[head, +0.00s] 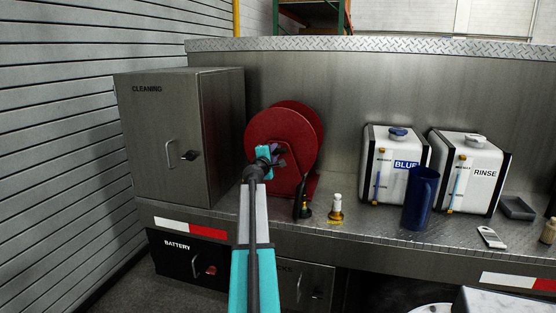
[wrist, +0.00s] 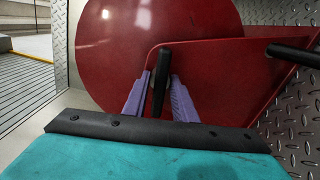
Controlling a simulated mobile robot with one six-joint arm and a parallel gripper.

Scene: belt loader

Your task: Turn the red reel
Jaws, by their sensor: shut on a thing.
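The red reel (head: 275,125) stands upright on the metal deck, right of the grey cabinet. In the wrist view its round red disc (wrist: 150,30) and a flat red plate (wrist: 215,75) fill the upper middle. My gripper (head: 278,153) is in front of the reel and hides part of its face. In the wrist view the two purple fingers of my gripper (wrist: 161,75) are closed on a black handle (wrist: 159,80) in front of the red plate. The handle's far end and how it joins the reel are hard to make out.
A grey CLEANING cabinet (head: 150,130) stands close on the left. A black nozzle (head: 304,200) and a brass-coloured fitting (head: 336,210) stand right of the reel. Farther right are a blue jug (head: 420,200), a BLUE tank (head: 390,150) and a RINSE tank (head: 475,195). A black bar (wrist: 292,53) shows at the wrist view's right.

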